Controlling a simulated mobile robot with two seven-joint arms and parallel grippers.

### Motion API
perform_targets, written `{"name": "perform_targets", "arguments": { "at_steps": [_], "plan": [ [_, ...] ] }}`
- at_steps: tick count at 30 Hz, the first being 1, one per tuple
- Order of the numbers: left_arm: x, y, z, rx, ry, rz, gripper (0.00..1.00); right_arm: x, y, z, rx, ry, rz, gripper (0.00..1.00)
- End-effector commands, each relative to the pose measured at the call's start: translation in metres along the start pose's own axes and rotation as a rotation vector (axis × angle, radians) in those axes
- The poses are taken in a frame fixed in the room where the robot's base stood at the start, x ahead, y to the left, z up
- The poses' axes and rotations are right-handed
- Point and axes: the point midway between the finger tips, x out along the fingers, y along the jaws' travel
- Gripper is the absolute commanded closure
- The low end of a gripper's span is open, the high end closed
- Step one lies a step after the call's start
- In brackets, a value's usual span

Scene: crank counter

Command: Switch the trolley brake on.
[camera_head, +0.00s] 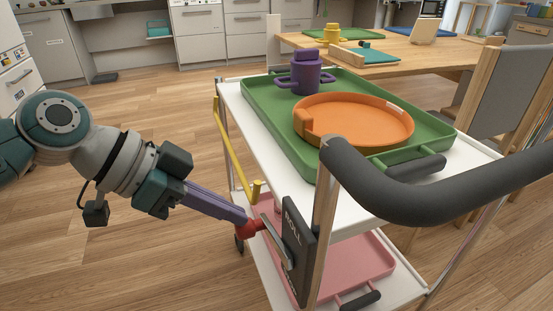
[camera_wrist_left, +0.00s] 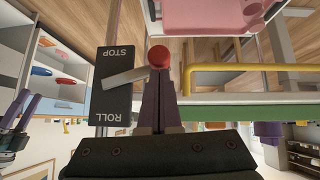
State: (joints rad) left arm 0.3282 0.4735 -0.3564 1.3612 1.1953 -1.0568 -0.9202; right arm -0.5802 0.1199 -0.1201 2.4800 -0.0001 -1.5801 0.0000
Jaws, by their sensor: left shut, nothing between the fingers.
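The trolley (camera_head: 238,110) stands at centre right with a dark brake plate (camera_head: 300,245) on its near corner post. In the left wrist view the plate (camera_wrist_left: 115,85) reads STOP at one end and ROLL at the other. A silver lever (camera_head: 275,240) crosses the plate and ends in a red knob (camera_head: 248,229). In the left wrist view the lever (camera_wrist_left: 133,75) slants across between the two words, its knob (camera_wrist_left: 159,57) beside the STOP end. My left gripper (camera_head: 240,218) is shut and empty, its fingertips at the knob, seemingly touching it.
A yellow rail (camera_head: 233,153) runs along the trolley's left side, close to my left fingers. A black handle (camera_head: 420,190) curves over the near end. The top holds a green tray (camera_head: 265,115), orange dish (camera_head: 355,120) and purple cup (camera_head: 306,76). Floor on the left is open.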

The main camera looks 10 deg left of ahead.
Motion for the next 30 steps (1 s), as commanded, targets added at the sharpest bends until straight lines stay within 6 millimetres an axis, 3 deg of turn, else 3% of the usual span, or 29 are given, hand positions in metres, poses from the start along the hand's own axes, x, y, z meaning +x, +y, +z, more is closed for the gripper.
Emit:
{"name": "perform_targets", "arguments": {
  "at_steps": [1, 9, 30],
  "plan": [
    [0.006, -0.002, 0.006, -0.024, 0.000, 0.023, 1.00, 0.011, 0.000, 0.003, 0.000, 0.000, 0.000, 0.38],
    [0.012, -0.003, 0.012, -0.074, 0.000, 0.075, 1.00, 0.025, -0.001, 0.008, 0.000, 0.000, 0.000, 0.38],
    [0.015, -0.002, 0.015, -0.072, -0.002, 0.073, 1.00, 0.030, -0.001, 0.009, 0.000, 0.000, 0.000, 0.38]
  ]
}}
